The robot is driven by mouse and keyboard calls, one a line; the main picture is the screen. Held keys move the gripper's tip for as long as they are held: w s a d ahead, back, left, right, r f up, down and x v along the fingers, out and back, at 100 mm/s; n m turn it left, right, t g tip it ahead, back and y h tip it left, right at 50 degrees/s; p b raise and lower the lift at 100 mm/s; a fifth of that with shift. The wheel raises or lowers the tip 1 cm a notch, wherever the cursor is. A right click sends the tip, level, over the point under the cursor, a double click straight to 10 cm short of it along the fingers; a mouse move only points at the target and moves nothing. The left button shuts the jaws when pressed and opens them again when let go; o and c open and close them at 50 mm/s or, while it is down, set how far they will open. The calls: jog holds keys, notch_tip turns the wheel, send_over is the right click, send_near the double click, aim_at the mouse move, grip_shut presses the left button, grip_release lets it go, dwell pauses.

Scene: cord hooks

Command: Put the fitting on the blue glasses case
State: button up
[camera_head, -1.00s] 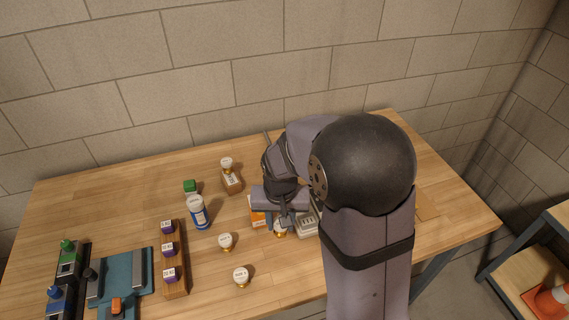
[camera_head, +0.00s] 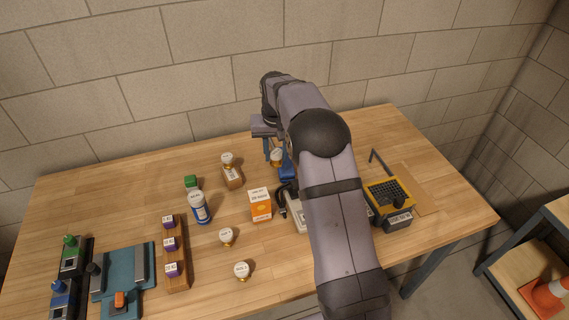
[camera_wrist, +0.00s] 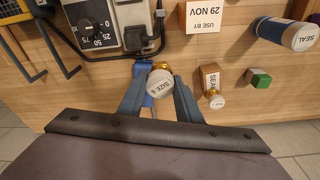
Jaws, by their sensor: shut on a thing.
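My gripper (camera_wrist: 160,88) is shut on a fitting with a white round cap marked "SIZE 6" (camera_wrist: 160,80) and a brass body. In the head view the held fitting (camera_head: 277,155) is toward the back of the table. The blue glasses case (camera_head: 287,171) lies there, partly hidden by my arm and gripper. In the wrist view a bit of the blue case (camera_wrist: 143,70) shows behind the fitting and fingers. The fitting overlaps the case in both views; I cannot tell whether they touch.
A wooden block (camera_head: 233,178) with another white-capped fitting (camera_head: 228,159) stands to the left. An orange-and-white box (camera_head: 260,206), a blue bottle (camera_head: 200,208) and two loose fittings (camera_head: 226,237) (camera_head: 241,270) stand nearer. A grey meter (camera_wrist: 94,22) and yellow-black device (camera_head: 390,198) flank my arm.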

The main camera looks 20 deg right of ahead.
jog(key=shift+m, duration=0.8)
jog(key=shift+w+d+b, duration=0.4)
jog(key=shift+w+d, duration=0.1)
jog(key=shift+w, duration=0.25)
jog(key=shift+w+d+b, duration=0.45)
jog(key=shift+w+d, duration=0.1)
jog(key=shift+w, duration=0.25)
jog(key=shift+w+d+b, duration=0.4)
jog(key=shift+w+d, duration=0.1)
jog(key=shift+w, duration=0.25)
jog(key=shift+f, duration=0.1)
jog(key=p, duration=0.3)
send_over(282, 172)
jog(key=shift+s+a+f, duration=0.1)
jog(key=shift+s+f, duration=0.05)
jog(key=shift+f, duration=2.35)
jog(key=shift+s+f, duration=0.1)
jog(key=shift+f, duration=2.35)
jog(key=shift+f, duration=0.2)
jog(key=o, duration=1.1)
